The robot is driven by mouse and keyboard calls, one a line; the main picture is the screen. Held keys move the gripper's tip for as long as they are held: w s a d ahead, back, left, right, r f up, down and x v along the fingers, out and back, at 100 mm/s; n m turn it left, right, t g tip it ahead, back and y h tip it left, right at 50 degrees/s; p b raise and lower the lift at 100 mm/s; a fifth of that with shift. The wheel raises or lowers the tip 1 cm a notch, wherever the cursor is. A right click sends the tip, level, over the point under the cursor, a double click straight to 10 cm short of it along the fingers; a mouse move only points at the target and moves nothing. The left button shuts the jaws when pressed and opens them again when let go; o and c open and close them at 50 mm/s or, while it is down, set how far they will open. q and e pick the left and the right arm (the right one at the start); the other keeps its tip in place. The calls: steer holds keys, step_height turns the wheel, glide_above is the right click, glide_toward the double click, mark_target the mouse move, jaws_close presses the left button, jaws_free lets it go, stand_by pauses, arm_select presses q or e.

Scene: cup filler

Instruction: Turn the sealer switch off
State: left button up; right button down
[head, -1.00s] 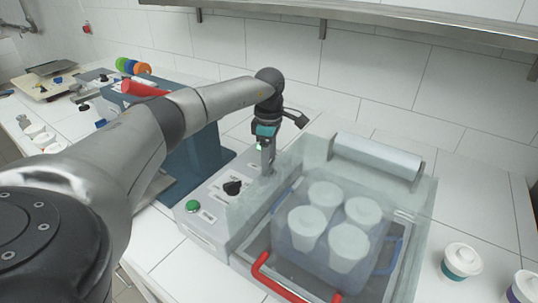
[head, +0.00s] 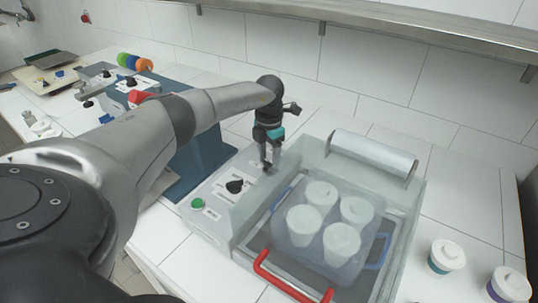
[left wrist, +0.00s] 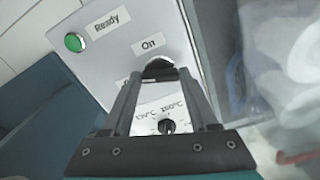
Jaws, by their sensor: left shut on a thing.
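The tray sealer (head: 215,200) stands on the counter with its control panel on its left side. My left gripper (head: 268,166) points down at the far end of that panel. In the left wrist view its fingertips (left wrist: 160,78) are closed around the black sealer switch (left wrist: 158,66), just below the "On" label (left wrist: 150,43). The second label, beside the switch, is mostly hidden by a finger. I cannot tell which way the switch is set. In the head view the gripper hides the switch. My right gripper is not in view.
A black temperature knob (head: 235,186) and a green button (head: 197,203) sit nearer on the panel. A green "Ready" lamp (left wrist: 75,42) is near the switch. The clear sealer cover (head: 245,205), with a red handle (head: 290,277), stands close right of the gripper, with several white cups inside.

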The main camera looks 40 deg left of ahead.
mark_target(269, 162)
arm_select(q)
steer(key=shift+r+n+p, duration=0.1)
steer(key=shift+n+p, duration=0.6)
steer(key=shift+n, duration=1)
steer(key=o, duration=1.4)
step_height(269, 162, up, 15)
steer(key=shift+r, duration=0.1)
